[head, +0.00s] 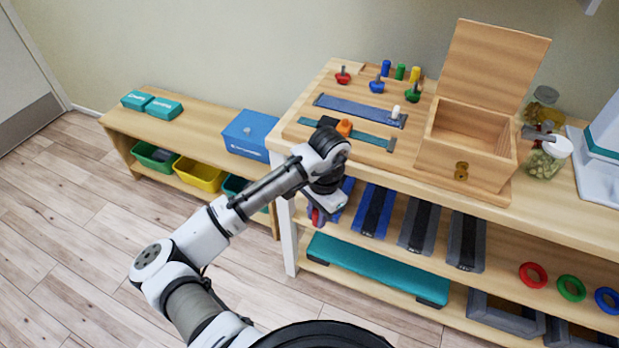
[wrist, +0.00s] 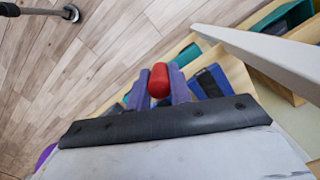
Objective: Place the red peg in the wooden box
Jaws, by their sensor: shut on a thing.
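The red peg (wrist: 159,80) is held between the two purple-blue fingers of my gripper (wrist: 162,88) in the wrist view, its rounded end showing. In the head view my gripper (head: 319,214) hangs in front of the table's left front edge, below the tabletop, with its fingers partly hidden by the wrist. The wooden box (head: 487,174) stands on the tabletop to the right of my gripper. Its lid (head: 493,65) is raised at the back, and the visible inside looks empty.
The wooden table (head: 560,208) carries a blue strap (head: 345,106), a teal strap (head: 372,139), an orange-and-black item (head: 344,127) and several coloured pegs at the back. Jars (head: 542,165) stand right of the box. A low bench (head: 205,118) is at left.

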